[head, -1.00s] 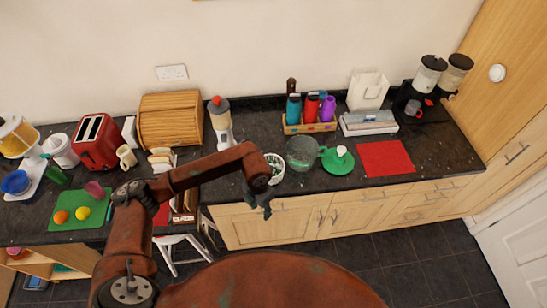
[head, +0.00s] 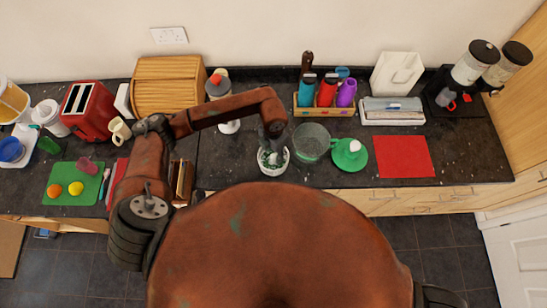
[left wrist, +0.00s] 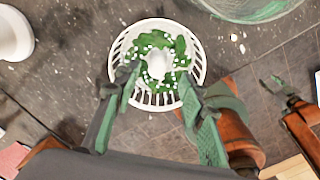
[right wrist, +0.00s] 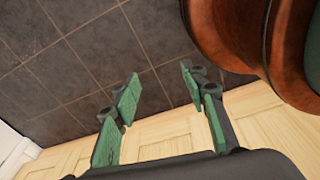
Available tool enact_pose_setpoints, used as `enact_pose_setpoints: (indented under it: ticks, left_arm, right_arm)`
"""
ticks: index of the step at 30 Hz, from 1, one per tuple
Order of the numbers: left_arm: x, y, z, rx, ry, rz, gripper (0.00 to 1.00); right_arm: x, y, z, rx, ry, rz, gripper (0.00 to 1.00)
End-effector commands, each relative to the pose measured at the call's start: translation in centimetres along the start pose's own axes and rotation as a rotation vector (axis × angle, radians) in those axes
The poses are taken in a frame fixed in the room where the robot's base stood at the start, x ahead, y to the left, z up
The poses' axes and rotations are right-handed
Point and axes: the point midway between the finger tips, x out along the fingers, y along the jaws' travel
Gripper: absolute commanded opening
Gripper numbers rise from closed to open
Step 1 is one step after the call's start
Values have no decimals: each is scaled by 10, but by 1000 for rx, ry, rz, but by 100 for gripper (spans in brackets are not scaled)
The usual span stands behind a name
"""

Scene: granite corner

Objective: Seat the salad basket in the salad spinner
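The salad basket (head: 273,161) is white and slotted, with green leaves and a pale centre knob. It stands upright on the dark counter near the front edge, and shows in the left wrist view (left wrist: 115,62). My left gripper (head: 272,145) is over it; in the left wrist view its open fingers (left wrist: 157,82) straddle the near part of the basket, and contact cannot be told. The clear green spinner bowl (head: 311,143) stands just right of the basket and shows partly in the left wrist view (left wrist: 245,10). My right gripper (right wrist: 158,85) is open and empty.
A bottle rack (head: 325,109) stands behind. A blender-like bottle (head: 218,85) is behind the basket. Cabinet fronts (right wrist: 160,132) are below my right gripper.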

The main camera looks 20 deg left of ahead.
Motion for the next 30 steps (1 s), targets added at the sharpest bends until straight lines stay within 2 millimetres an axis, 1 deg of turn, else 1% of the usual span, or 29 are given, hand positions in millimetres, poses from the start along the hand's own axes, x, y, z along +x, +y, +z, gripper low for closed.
enact_pose_setpoints:
  ticks: [5,7,9,12,15,17,19,24,30]
  left_arm:
    - [23,2,0,-3,9,-5,38]
    - [34,4,0,-4,8,-4,38]
    - [43,4,0,-4,7,-3,38]
    - [50,4,0,-6,6,-3,38]
    - [52,5,0,-5,6,-2,38]
    - [52,5,0,-4,5,-2,38]
    - [52,5,0,-4,5,-2,38]
    - [52,5,0,-4,5,-2,26]
    - [52,5,0,-4,5,-2,12]
  right_arm:
    - [-18,-1,14,4,-17,-1,40]
    - [-22,0,16,4,-19,0,40]
    - [-23,2,9,2,-12,1,40]
    - [-23,4,-10,-3,11,3,40]
    - [-23,5,-24,-6,30,4,40]
    - [-22,5,-24,-6,30,4,40]
    - [-22,4,-21,-5,26,4,40]
    - [-23,3,-9,-3,11,3,40]
    - [-23,3,-1,-1,1,2,40]
